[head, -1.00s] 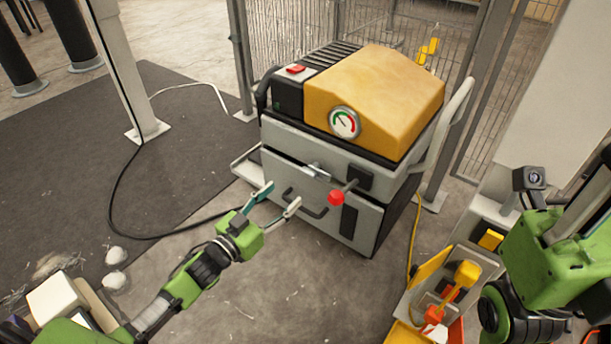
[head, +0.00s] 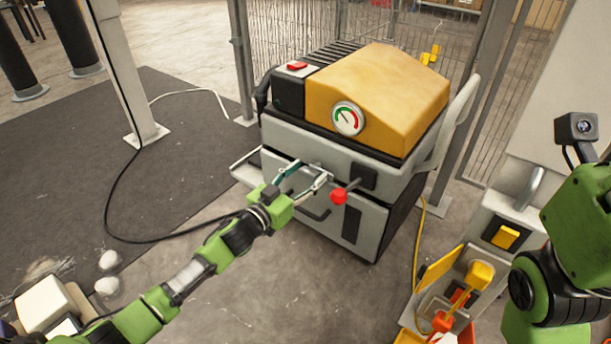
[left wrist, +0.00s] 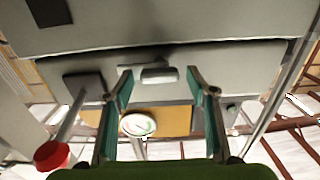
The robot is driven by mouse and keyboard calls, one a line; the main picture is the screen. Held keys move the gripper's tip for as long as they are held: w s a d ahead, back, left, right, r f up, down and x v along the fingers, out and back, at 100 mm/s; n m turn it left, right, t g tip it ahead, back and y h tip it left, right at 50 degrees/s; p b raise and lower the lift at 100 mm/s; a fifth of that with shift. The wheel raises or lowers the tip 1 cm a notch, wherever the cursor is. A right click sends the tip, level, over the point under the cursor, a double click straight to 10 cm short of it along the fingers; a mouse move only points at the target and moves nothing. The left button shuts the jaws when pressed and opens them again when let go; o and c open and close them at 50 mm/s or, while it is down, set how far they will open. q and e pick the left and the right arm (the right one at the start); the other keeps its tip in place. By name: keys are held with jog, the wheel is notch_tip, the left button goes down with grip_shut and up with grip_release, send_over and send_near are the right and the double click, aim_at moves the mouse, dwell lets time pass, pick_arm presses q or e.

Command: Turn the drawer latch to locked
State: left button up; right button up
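The drawer latch is a small silver piece (left wrist: 160,75) on the grey front of the machine, seen between my left fingers in the left wrist view. In the head view it is largely hidden by the gripper. My left gripper (head: 306,173) is open, its teal-lined fingertips at the machine front by the drawer's top edge. In the left wrist view the open fingers (left wrist: 162,78) stand one on each side of the latch, with a gap to it. The grey drawer (head: 290,195) looks closed and has a dark handle. My right gripper is out of view.
A lever with a red knob (head: 338,197) sticks out just right of my left gripper. The machine has a yellow cover (head: 385,90) and a round gauge (head: 347,118).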

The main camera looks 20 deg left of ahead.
pick_arm(q)
jog(key=c, duration=0.9)
